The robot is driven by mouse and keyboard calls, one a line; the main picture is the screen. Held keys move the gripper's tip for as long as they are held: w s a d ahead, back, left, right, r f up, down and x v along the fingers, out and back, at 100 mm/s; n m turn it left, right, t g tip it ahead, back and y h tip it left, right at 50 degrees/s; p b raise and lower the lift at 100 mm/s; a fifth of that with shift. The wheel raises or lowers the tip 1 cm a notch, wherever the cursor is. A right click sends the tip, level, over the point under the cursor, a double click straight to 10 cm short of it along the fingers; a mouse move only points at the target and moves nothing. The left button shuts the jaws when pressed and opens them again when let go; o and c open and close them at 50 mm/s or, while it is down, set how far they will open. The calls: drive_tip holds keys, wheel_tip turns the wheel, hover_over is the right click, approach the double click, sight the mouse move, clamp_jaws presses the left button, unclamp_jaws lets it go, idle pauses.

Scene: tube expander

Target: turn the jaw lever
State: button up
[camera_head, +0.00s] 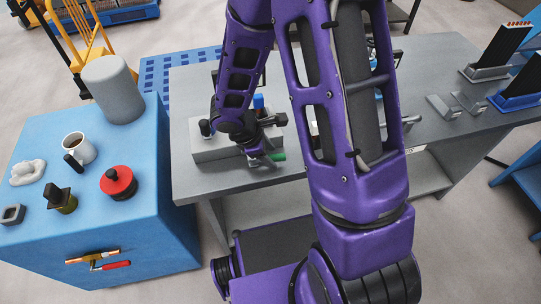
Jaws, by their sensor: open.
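A light grey block-shaped fixture (210,150) sits on the grey workbench (190,182), near its left front corner. A black knob (206,128) stands on its left end, and a blue-topped part (258,101) rises behind my wrist. My gripper (262,160) is over the right part of the fixture, pointing down, with its jaws open. A small green-ended part (279,156) shows right beside the fingers; I cannot tell if they touch it. My purple arm hides much of the fixture, and I cannot make out the jaw lever for certain.
A blue cabinet (150,190) at left holds a grey cylinder (112,92), a mug (78,148) and a red-and-black round part (118,182). A red-handled brass tool (98,260) shows at its front. Metal brackets (455,106) and dark panels stand on the bench's right.

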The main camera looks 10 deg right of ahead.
drive_tip(key=shift+d+f, duration=0.1)
drive_tip(key=shift+f, duration=0.1)
clamp_jaws()
idle(1.4)
